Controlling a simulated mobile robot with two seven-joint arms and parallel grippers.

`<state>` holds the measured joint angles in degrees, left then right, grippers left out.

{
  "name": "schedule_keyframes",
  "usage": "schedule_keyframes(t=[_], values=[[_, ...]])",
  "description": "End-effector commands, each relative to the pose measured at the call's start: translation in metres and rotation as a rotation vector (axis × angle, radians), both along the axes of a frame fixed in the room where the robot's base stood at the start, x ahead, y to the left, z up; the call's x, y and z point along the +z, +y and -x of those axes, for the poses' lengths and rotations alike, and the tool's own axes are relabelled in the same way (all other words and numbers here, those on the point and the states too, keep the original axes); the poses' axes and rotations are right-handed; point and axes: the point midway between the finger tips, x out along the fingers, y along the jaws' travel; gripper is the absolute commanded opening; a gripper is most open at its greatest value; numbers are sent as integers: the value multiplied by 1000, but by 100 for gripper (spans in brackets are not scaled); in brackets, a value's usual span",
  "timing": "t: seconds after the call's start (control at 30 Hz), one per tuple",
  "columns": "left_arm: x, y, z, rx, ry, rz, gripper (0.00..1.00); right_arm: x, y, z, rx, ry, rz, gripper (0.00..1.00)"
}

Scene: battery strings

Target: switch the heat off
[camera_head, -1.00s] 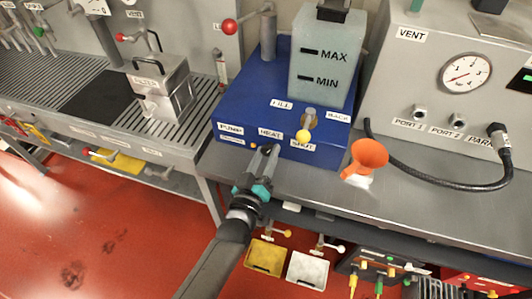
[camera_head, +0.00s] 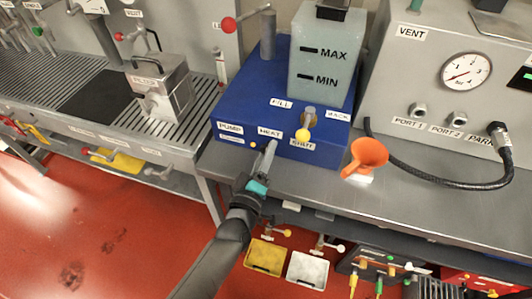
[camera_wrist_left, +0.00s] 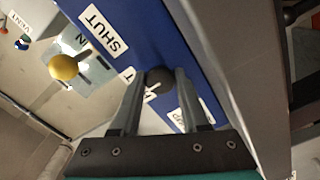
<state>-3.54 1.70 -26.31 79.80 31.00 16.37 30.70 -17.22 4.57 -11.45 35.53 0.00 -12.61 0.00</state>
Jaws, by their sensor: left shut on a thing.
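The blue unit (camera_head: 230,110) stands on the grey bench and has a front panel labelled PUMP, HEAT and SHUT. The HEAT label (camera_head: 269,132) shows just above my left gripper (camera_head: 270,147). In the left wrist view, my left gripper (camera_wrist_left: 160,88) has its two fingers on either side of a dark round knob (camera_wrist_left: 158,78) on the blue panel, and is shut on it. In the head view the fingers hide this knob. My right gripper is in neither view.
A yellow ball-ended lever (camera_head: 303,134) sits right of the HEAT label, close to my fingers. An orange funnel (camera_head: 369,152) stands on the bench to the right. A clear tank (camera_head: 322,60) tops the unit. A filter box (camera_head: 158,88) is at left.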

Motion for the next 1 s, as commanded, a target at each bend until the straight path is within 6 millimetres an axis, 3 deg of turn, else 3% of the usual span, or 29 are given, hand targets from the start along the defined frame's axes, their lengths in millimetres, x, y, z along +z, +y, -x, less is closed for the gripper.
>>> schedule_keyframes(t=[0.33, 0.37, 0.57, 0.87, 1.0], values=[[-1, 0, 1, -1, 3, 4, 0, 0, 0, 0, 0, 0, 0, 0], [-1, 0, 1, -1, 3, 4, 48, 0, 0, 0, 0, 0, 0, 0], [0, 0, 0, 0, 3, 3, 70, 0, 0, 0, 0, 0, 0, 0], [0, 0, 1, 0, 2, 3, 72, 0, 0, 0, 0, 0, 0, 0], [0, 4, 12, 0, 1, 2, 72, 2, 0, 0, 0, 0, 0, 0]])
